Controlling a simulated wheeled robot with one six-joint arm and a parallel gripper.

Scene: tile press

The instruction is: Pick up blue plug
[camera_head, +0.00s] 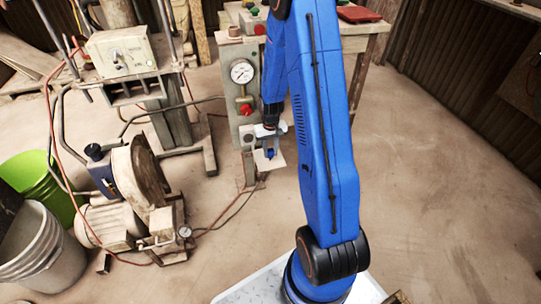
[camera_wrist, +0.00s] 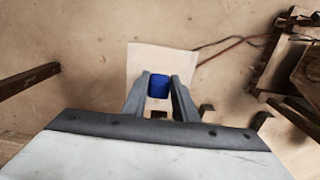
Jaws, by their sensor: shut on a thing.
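The blue plug is a small dark-blue cylinder (camera_wrist: 158,87). In the wrist view it sits between the two grey fingers of my gripper (camera_wrist: 160,82), which are shut on it. In the head view my gripper (camera_head: 269,143) hangs down in front of the press column, with the plug (camera_head: 270,154) as a small blue spot at its tip. A pale square plate (camera_wrist: 150,60) lies behind the plug in the wrist view. I cannot tell how far the plug is above the plate.
A grey press column with a gauge (camera_head: 242,71) and red knob (camera_head: 246,109) stands beside my gripper. At left are a motor machine (camera_head: 140,185), a green bucket (camera_head: 38,180) and a grey bucket (camera_head: 40,245). A wooden table is behind. The floor at right is clear.

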